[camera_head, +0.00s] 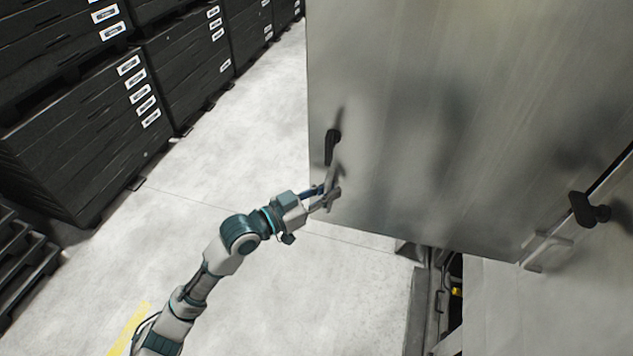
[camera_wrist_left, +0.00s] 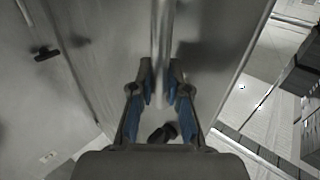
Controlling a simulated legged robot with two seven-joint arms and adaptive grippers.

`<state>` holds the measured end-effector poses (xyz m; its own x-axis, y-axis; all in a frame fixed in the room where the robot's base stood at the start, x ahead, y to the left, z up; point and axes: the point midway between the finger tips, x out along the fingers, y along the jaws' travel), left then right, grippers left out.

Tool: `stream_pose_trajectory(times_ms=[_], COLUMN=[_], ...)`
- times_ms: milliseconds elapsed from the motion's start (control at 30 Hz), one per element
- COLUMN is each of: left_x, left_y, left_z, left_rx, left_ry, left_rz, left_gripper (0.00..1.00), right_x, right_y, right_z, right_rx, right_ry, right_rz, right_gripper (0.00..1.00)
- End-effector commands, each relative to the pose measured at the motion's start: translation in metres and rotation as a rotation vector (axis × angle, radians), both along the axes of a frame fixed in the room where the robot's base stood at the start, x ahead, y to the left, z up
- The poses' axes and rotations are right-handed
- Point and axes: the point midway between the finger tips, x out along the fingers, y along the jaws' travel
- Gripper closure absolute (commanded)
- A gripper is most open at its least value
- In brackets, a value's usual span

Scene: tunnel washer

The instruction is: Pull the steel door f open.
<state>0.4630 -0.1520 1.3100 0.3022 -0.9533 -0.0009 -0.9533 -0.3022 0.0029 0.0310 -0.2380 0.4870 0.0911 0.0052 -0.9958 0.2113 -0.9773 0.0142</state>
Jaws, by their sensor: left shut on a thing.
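The steel door (camera_head: 430,110) is a large brushed panel that fills the upper right of the head view. It stands out from the machine front at its lower right, and its free edge is on the left. A black latch (camera_head: 332,146) sits near that edge, with a bar handle (camera_head: 333,176) beside it. My left gripper (camera_head: 328,196) is shut on the handle's lower part. In the left wrist view the handle (camera_wrist_left: 161,50) runs down between the fingers (camera_wrist_left: 160,85). My right gripper is not in view.
Stacks of black crates (camera_head: 90,130) line the left side. Pale open floor (camera_head: 220,150) lies between them and the door. A second black latch (camera_head: 588,209) and bar handle (camera_head: 545,252) are on the neighbouring panel at the right. The machine's opening (camera_head: 455,290) shows below the door.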

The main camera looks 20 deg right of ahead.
Motion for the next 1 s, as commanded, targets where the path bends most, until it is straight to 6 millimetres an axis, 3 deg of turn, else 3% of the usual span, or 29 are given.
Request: stream_pose_trajectory(times_ms=[533,567,633,667,1000], left_x=[-0.0064,-0.0065,-0.0066,-0.0066,-0.0055], left_y=[-0.0019,-0.0020,-0.0020,-0.0021,-0.0007], left_z=[0.0042,0.0042,0.0040,0.0038,0.0020], left_rx=[-0.007,-0.007,-0.006,-0.006,-0.003], left_ry=[-0.008,-0.008,-0.008,-0.007,-0.004], left_rz=[-0.008,-0.008,-0.008,-0.008,-0.007], left_gripper=[1.00,0.80,0.63,0.59,0.59], right_x=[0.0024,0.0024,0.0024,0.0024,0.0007], right_y=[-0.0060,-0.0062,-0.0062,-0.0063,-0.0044], right_z=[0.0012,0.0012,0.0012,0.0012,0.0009], right_rx=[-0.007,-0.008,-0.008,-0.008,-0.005], right_ry=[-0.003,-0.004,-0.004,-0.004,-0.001], right_rz=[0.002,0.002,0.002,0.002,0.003], right_gripper=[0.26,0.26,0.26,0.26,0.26])
